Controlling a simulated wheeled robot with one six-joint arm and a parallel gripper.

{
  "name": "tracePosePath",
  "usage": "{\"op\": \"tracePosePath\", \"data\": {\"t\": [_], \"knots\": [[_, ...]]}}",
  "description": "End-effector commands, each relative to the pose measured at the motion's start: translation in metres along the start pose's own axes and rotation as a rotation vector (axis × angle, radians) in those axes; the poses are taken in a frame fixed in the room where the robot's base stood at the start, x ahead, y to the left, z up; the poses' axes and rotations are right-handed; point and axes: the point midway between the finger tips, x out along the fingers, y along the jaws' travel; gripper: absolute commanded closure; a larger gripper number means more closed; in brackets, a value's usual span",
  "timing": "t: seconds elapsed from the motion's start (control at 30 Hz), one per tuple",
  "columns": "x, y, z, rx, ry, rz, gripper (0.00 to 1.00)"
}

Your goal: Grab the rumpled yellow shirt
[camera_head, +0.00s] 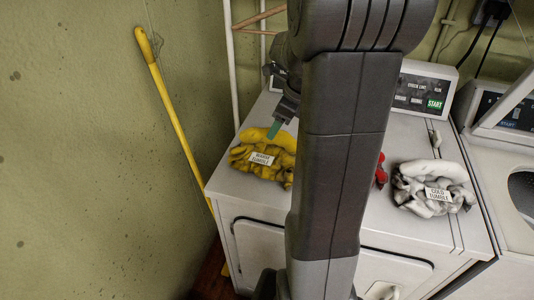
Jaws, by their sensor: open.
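The rumpled yellow shirt (246,158) lies in a heap on the left part of the white dryer top, with a white label on it. Its right side is partly hidden behind my arm. My gripper (275,130) is above the back right of the shirt, with a greenish fingertip pointing down towards it. Only part of the gripper shows, and nothing is seen held in it. I cannot tell whether the fingertip touches the cloth.
A white and grey rumpled cloth (432,187) with a label lies on the right of the dryer top (400,230). A red item (381,172) is mostly hidden behind my arm. A yellow pole (172,112) leans on the left wall. A washer (490,160) stands at the right.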

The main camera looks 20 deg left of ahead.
Motion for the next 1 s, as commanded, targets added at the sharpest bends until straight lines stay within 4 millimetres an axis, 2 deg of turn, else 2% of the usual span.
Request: {"op": "tracePosePath", "data": {"t": [0.1, 0.2, 0.47, 0.57, 0.77, 1.0], "knots": [[0.019, 0.001, -0.001, 0.001, 0.001, 0.004, 0.43], [0.029, 0.001, 0.000, 0.000, 0.000, 0.002, 0.43], [0.033, 0.001, -0.001, 0.000, 0.000, 0.001, 0.43], [0.033, 0.001, -0.001, 0.000, 0.000, 0.000, 0.58], [0.033, 0.001, -0.001, 0.000, 0.000, 0.000, 0.98], [0.033, 0.001, 0.000, 0.000, -0.001, 0.000, 1.00]]}}
